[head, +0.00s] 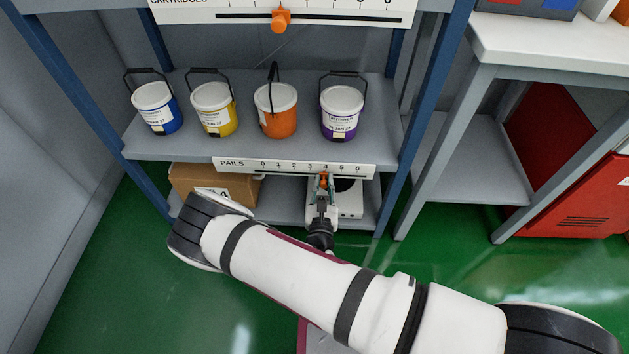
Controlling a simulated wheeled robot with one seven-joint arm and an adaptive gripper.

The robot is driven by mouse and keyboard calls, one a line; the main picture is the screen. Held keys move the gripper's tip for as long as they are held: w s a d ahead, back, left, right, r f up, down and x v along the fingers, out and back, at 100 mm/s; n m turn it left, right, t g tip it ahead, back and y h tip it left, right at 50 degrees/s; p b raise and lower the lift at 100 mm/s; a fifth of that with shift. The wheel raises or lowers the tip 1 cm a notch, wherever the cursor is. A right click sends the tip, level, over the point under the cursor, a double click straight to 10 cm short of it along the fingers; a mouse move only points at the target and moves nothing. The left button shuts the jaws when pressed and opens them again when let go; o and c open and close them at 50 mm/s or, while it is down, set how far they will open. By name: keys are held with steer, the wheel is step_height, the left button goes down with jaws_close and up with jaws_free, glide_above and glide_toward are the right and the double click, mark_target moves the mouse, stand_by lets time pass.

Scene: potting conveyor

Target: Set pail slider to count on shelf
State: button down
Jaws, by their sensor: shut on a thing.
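The pail scale (232,164), a white strip labelled PAILS with marks 0 to 6, is fixed along the front edge of the middle shelf. Its orange slider knob (324,177) sits right around the mark 4. My gripper (322,187) is in front of the strip, shut on this knob, and its fingers partly hide it. On the shelf above stand several lidded pails in a row: a blue pail (157,110), a yellow pail (215,112), an orange pail (276,112) and a purple pail (342,114).
A cartridge scale (200,12) with its own orange knob (280,20) is above. A cardboard box (190,181) and a white device (349,200) are on the lower shelf. Blue posts flank the rack. A white-topped table (560,48) and red cabinet (580,200) stand at right.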

steer(key=shift+d, duration=0.2)
steer(key=c, duration=1.4)
jaws_free()
steer(key=s, duration=1.2)
steer(key=shift+a, duration=0.2)
